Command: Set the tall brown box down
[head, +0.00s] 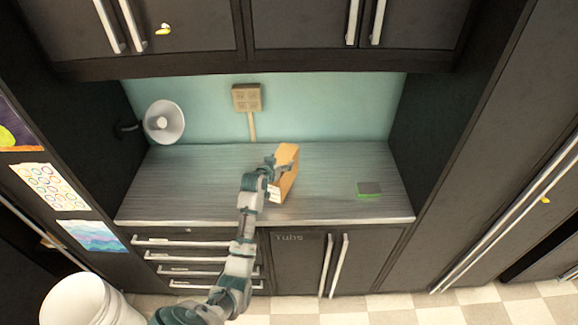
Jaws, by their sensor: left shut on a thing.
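The tall brown box (288,170) is at the middle of the grey countertop (200,182), leaning a little to the right in the picture. My left gripper (272,168) is shut on the box at its left side. The fingers are small in the picture and partly merge with the box. I cannot tell whether the bottom of the box touches the counter. My right gripper is not in view.
A green and grey sponge-like block (369,189) lies on the counter to the right. A white round lamp (164,122) stands out at the back left. Dark cabinets (360,25) hang above.

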